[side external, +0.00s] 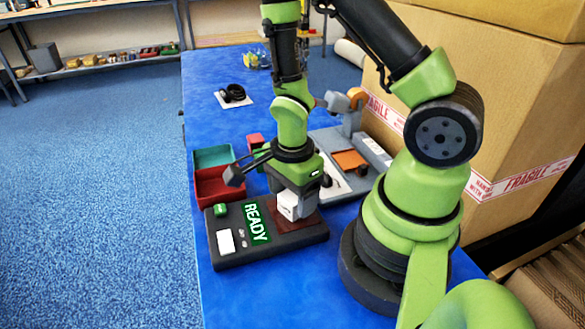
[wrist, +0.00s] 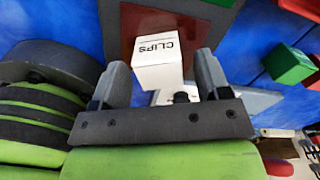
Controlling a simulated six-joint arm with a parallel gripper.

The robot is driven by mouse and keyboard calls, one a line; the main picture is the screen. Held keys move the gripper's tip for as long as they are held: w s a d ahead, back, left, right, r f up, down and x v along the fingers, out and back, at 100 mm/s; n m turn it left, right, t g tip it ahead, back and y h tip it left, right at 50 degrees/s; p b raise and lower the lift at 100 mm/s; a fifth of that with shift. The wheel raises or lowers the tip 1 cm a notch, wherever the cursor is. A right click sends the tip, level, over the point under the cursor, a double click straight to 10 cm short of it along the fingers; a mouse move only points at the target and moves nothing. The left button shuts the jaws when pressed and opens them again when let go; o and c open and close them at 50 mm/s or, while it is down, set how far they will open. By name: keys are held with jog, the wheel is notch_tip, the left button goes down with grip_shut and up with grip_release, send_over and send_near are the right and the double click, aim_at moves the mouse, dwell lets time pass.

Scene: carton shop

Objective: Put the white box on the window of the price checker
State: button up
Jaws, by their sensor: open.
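In the wrist view the white box (wrist: 157,50) shows in front of the dark red window (wrist: 195,30). My gripper (wrist: 160,72) is open, with one finger on each side of the box and visible gaps between. In the side view my gripper (side external: 298,196) is low, directly at the box. The checker's green display reads READY.
A teal bin (side external: 212,152) and a red bin (side external: 197,187) stand behind the checker's left end. A grey device with an orange plate (side external: 350,159) stands behind my gripper. Large cartons (side external: 480,90) fill the right. Blue table (side external: 205,70) is clear at the far left.

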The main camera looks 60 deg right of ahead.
notch_tip(320, 180, up, 11)
notch_tip(320, 180, up, 7)
jog(key=n+t, duration=0.3)
jog(key=n, duration=0.3)
send_over(292, 195)
jog(key=a, duration=0.2)
jog(key=s+a+r+n+t+y, duration=0.2)
jog(key=s+r+n+t, duration=0.2)
jog(key=r+n, duration=0.4)
jog(key=s+n, duration=0.1)
jog(key=n, duration=0.3)
jog(key=shift+a, duration=0.4)
